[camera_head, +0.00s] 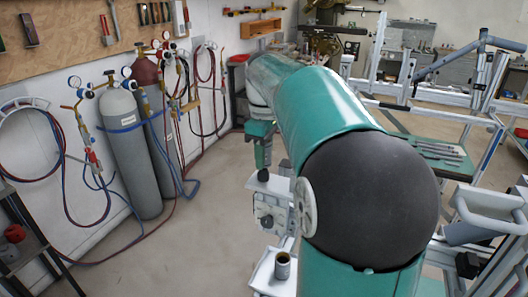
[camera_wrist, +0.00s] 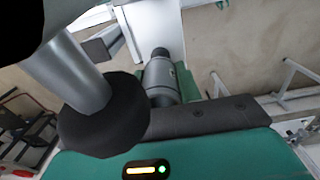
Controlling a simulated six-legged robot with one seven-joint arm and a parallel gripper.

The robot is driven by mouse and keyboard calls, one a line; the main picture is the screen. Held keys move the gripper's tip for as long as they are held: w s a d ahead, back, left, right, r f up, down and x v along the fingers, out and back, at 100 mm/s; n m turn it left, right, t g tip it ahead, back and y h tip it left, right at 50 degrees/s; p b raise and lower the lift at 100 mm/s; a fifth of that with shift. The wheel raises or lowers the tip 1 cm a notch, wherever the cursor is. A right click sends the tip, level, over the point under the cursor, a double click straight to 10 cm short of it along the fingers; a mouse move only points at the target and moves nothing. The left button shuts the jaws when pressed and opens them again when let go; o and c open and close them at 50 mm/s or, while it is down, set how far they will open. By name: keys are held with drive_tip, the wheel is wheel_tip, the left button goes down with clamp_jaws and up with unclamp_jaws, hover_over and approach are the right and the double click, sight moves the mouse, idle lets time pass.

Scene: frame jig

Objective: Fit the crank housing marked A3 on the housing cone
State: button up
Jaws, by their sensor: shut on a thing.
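In the wrist view my gripper (camera_wrist: 168,90) has its green fingers on both sides of a grey cylindrical crank housing (camera_wrist: 160,82) and is shut on it. No A3 mark is legible. A narrower dark piece (camera_wrist: 160,52), perhaps the housing cone, shows past the housing's far end. I cannot tell whether they touch. In the head view my gripper (camera_head: 262,155) is small beside my green arm, above a white jig block (camera_head: 271,206). A small dark piece (camera_head: 263,175) lies between them, perhaps the cone. My arm hides much of the jig.
An open dark cylinder (camera_head: 282,266) stands on a white holder (camera_head: 262,278) below the block. Gas bottles (camera_head: 132,150) and hoses line the left wall. Metal frame rails (camera_head: 430,112) and a green tray of tools (camera_head: 438,152) are at right. The floor at left centre is clear.

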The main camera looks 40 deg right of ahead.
drive_tip(key=shift+f, duration=0.35)
drive_tip(key=o, duration=1.1)
drive_tip(key=shift+r, duration=0.1)
